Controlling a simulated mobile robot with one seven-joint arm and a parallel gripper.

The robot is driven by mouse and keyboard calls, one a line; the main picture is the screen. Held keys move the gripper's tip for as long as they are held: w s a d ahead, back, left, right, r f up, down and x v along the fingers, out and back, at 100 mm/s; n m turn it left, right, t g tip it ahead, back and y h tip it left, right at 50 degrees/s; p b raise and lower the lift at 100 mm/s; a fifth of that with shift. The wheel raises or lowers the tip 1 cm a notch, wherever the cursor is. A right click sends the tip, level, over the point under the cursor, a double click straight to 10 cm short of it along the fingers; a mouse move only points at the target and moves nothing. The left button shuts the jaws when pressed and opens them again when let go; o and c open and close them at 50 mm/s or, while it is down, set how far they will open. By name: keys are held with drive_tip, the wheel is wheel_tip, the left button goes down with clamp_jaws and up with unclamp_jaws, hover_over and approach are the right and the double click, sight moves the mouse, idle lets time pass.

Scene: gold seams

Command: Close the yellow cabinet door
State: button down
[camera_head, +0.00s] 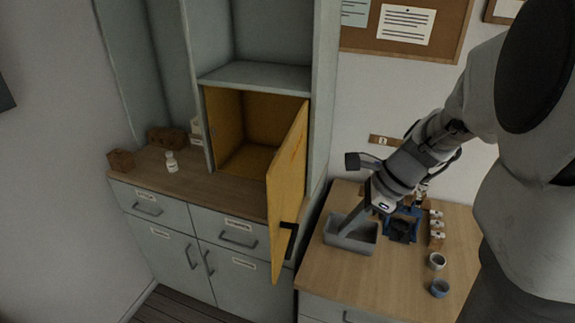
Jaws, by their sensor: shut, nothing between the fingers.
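The yellow cabinet door (288,185) stands open, swung out toward me from the right side of its compartment. A dark handle (290,240) sits low on the door near its free edge. The yellow-lined compartment (245,135) behind it looks empty. My gripper (344,233) is to the right of the door, pointing down at the grey bin on the right-hand worktop. It is shut and holds nothing. It is apart from the door in the picture. Whether its tips are inside or above the bin is hard to tell.
The grey bin (350,236), a blue holder (402,226), small bottles (436,225) and two cups (438,288) crowd the right worktop (350,282). A white bottle (171,161) and a wooden block (120,160) stand on the left counter. Drawers (235,231) lie below.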

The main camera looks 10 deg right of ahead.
drive_tip(key=w+a+f, duration=0.3)
drive_tip(key=a+f, duration=0.4)
drive_tip(key=f, duration=0.1)
drive_tip(key=shift+a, duration=0.3)
drive_tip(key=shift+a+r, duration=0.1)
